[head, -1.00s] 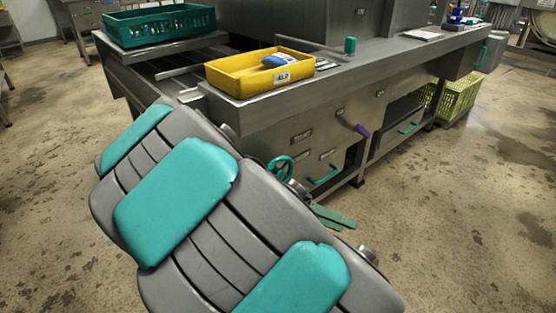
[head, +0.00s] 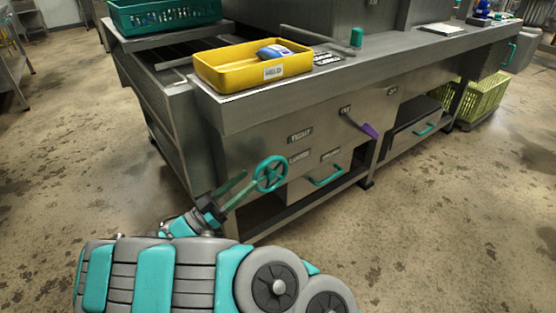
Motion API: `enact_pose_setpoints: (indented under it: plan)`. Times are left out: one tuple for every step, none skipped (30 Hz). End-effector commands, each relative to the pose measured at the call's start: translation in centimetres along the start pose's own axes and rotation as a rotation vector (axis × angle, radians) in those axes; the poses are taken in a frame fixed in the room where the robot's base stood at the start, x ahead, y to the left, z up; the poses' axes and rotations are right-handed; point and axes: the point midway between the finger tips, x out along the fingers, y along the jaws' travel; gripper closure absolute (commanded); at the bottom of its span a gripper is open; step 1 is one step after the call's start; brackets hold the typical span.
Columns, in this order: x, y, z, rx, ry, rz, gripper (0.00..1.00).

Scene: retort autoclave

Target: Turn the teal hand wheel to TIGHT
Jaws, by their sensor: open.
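The teal hand wheel (head: 270,174) is on the front panel of the steel machine, a round rim with spokes. A plate reading TIGHT (head: 300,136) is above and right of it; a second plate, seemingly LOOSE (head: 298,157), is just right of the rim. My gripper (head: 248,181) is open, its two long green fingers spread and pointing up and right at the wheel's left side. The tips overlap or nearly reach the rim in the picture; I cannot tell whether they touch. The wheel's left edge is partly hard to make out.
A yellow tray (head: 226,78) holding a blue-and-white item stands on the counter above. A purple lever (head: 369,130) sticks out right of the wheel. A teal drawer handle (head: 327,176) is below right. Yellow-green crates (head: 483,100) sit far right. Floor in front is open.

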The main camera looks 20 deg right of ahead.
Motion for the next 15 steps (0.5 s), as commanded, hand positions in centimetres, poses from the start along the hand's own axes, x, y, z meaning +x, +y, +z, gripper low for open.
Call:
enact_pose_setpoints:
  plan:
    - [0.1, 0.0, -0.1, 0.000, 0.000, 0.000, 0.50]
    - [0.2, 0.0, -0.1, 0.000, 0.000, 0.000, 0.50]
    - [0.5, 0.0, -0.1, 0.000, 0.001, 0.001, 0.50]
    - [0.7, 0.0, -0.1, 0.000, 0.002, 0.001, 0.50]
    - [1.1, 0.0, -0.2, -0.001, 0.002, 0.002, 0.50]
    - [1.6, 0.1, -0.2, -0.002, 0.003, 0.002, 0.50]
    - [2.0, 0.1, -0.2, -0.003, 0.002, 0.003, 0.50]
    - [2.5, 0.1, -0.2, -0.003, 0.001, 0.003, 0.50]
    - [3.1, 0.1, -0.2, -0.003, -0.001, 0.002, 0.50]
    - [3.6, 0.1, -0.2, -0.001, -0.002, 0.004, 0.50]
    - [4.1, 0.1, -0.2, -0.001, -0.002, 0.004, 0.50]
    - [4.7, 0.1, -0.2, -0.001, -0.001, 0.003, 0.50]
    - [5.2, 0.1, -0.2, -0.002, 0.000, 0.003, 0.50]
    - [5.6, 0.1, -0.2, -0.002, 0.000, 0.004, 0.50]
    - [6.1, 0.1, -0.2, -0.002, 0.001, 0.004, 0.50]
